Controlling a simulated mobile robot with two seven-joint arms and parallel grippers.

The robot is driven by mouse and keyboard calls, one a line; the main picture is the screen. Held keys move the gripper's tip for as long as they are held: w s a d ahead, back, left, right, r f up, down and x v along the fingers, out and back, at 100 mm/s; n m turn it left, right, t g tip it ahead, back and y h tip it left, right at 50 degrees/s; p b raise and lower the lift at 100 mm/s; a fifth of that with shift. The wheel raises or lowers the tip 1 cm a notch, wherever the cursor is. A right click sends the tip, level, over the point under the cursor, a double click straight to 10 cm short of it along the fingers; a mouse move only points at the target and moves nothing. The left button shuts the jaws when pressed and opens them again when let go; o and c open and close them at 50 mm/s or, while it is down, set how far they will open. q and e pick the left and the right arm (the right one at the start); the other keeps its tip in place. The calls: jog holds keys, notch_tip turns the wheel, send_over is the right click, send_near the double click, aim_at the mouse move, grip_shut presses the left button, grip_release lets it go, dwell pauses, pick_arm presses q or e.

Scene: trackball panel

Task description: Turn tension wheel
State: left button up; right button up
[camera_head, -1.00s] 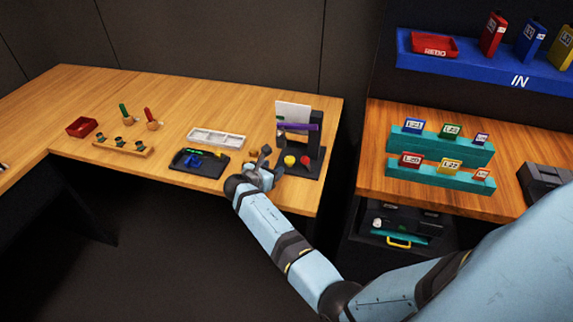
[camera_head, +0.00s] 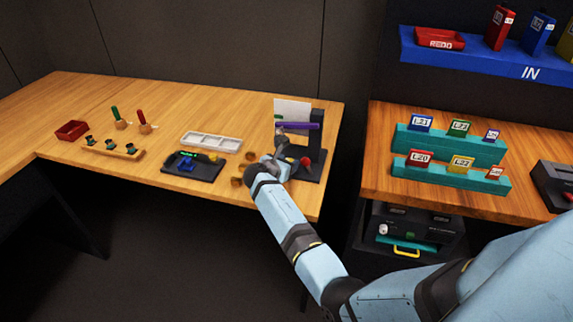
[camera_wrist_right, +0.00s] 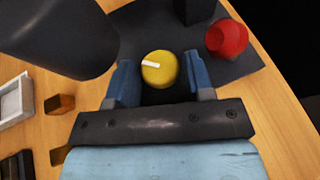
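A yellow wheel with a white mark (camera_wrist_right: 158,70) sits on the dark panel base (camera_wrist_right: 205,60) in the right wrist view. A red ball (camera_wrist_right: 227,38) is to its right; it also shows in the head view (camera_head: 306,161). My right gripper (camera_wrist_right: 150,75) is open, with one blue finger on each side of the yellow wheel. I cannot tell whether either finger touches it. In the head view my right gripper (camera_head: 280,155) is over the panel base and hides the yellow wheel. My left gripper is not in view.
The panel's dark upright (camera_head: 316,135) stands behind the gripper with a purple bar (camera_head: 298,126) and a white card (camera_head: 292,110). A dark tray (camera_head: 208,171) and a white compartment tray (camera_head: 211,142) lie to the left. The table's right edge is close.

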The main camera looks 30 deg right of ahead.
jog(key=c, duration=0.5)
jog(key=m+g, duration=0.3)
jog(key=shift+w+g+h, duration=0.25)
jog(key=shift+g+h, duration=0.15)
jog(key=shift+w+m+g+b, duration=0.2)
jog(key=shift+m+g+b, duration=0.3)
jog(key=shift+m+g, duration=1.5)
jog(key=o, duration=0.6)
